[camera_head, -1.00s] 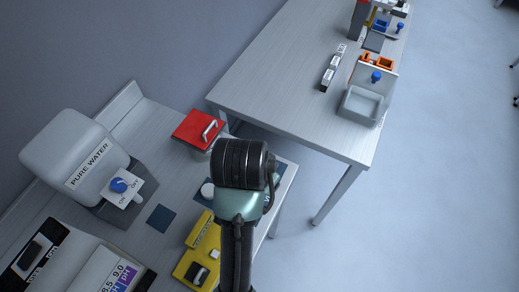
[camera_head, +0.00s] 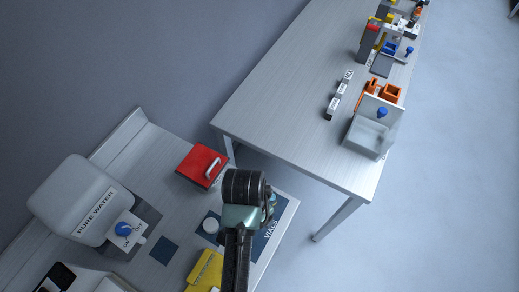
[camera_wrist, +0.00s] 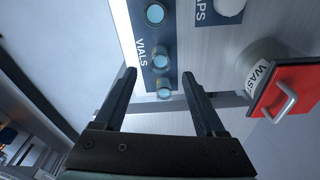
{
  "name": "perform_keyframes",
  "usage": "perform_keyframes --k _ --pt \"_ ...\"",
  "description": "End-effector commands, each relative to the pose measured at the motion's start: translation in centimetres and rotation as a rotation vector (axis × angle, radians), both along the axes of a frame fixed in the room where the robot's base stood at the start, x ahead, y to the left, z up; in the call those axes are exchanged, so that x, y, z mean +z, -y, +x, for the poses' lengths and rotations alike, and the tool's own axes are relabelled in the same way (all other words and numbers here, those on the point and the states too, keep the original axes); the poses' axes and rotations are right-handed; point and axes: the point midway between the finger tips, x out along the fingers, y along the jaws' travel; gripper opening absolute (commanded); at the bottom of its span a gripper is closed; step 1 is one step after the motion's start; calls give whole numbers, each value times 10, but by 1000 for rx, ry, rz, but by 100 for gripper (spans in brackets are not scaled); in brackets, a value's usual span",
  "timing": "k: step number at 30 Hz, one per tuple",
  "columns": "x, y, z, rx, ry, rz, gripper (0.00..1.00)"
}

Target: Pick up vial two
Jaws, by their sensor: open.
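Three small vials with pale blue tops stand in a row on a dark blue strip marked VIALS (camera_wrist: 140,52) in the wrist view. One is far (camera_wrist: 155,14), one is in the middle (camera_wrist: 160,61), and one is nearest me (camera_wrist: 164,90). I read no numbers on them. My gripper (camera_wrist: 159,75) is open and empty, its fingertips apart on either side of the nearer vials in the picture. I cannot tell its height above them. In the head view the strip (camera_head: 270,237) shows, but my arm hides most of the vials.
A red-lidded waste container (camera_head: 203,165) stands near my arm, its lid handle raised. A caps mat (camera_wrist: 205,18) lies beside the vials. A pure water tank (camera_head: 75,200) and yellow device (camera_head: 206,268) share the bench. A second table (camera_head: 270,110) has clear space at its near end.

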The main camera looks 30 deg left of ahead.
Motion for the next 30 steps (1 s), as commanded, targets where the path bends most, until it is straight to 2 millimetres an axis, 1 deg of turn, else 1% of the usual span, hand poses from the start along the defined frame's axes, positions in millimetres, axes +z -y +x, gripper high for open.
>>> perform_keyframes --k 5,9,12,16,22,26,27,29,30 --pt "-15 0 3 0 -5 -2 72" --pt "-34 1 6 -1 -5 -2 72" --pt "-44 1 8 -1 -2 -1 72" --pt "-50 1 8 -1 -1 0 72" --pt "-50 1 9 -1 0 0 72" --pt "-50 1 8 -1 0 0 49" --pt "-50 1 8 0 0 0 42" --pt "-50 1 8 0 0 0 31" --pt "-50 1 8 0 0 0 24"
